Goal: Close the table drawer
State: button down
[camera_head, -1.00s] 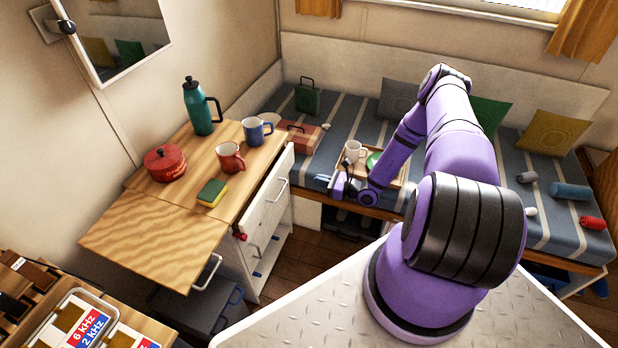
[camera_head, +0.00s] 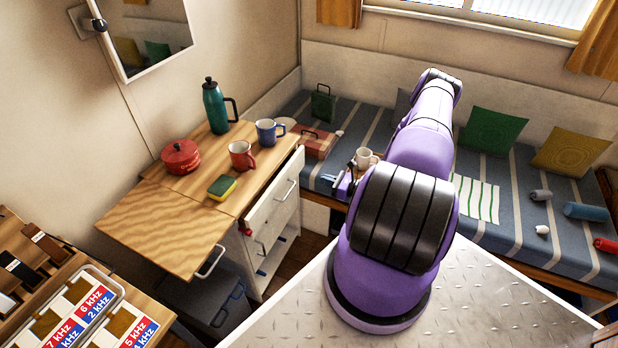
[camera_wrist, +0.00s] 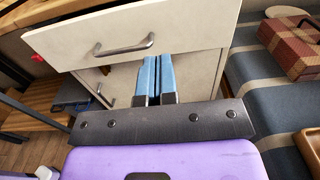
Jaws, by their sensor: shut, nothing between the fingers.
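The table drawer (camera_head: 272,205) is partly pulled out of the wooden table (camera_head: 160,225); a dark gap shows behind its white front. In the wrist view, the drawer front (camera_wrist: 190,25) fills the upper middle, with its metal handle (camera_wrist: 125,48) left of my fingers. My gripper (camera_head: 328,179) is shut and empty, to the right of the drawer in the head view. Its blue fingers (camera_wrist: 153,62) point at the lower right part of the drawer front in the wrist view. I cannot tell whether they touch it.
A red pot (camera_head: 180,158), green flask (camera_head: 216,108), red mug (camera_head: 242,156), blue mug (camera_head: 268,131) and sponge (camera_head: 222,188) stand on the table. A cubby rack (camera_head: 75,310) is at lower left.

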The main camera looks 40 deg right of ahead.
aim_at(290, 168)
jog(key=x, duration=1.2)
jog(key=shift+w+a, duration=0.1)
jog(key=shift+w, duration=0.2)
jog(key=shift+w, duration=0.1)
jog(key=shift+x, duration=1.2)
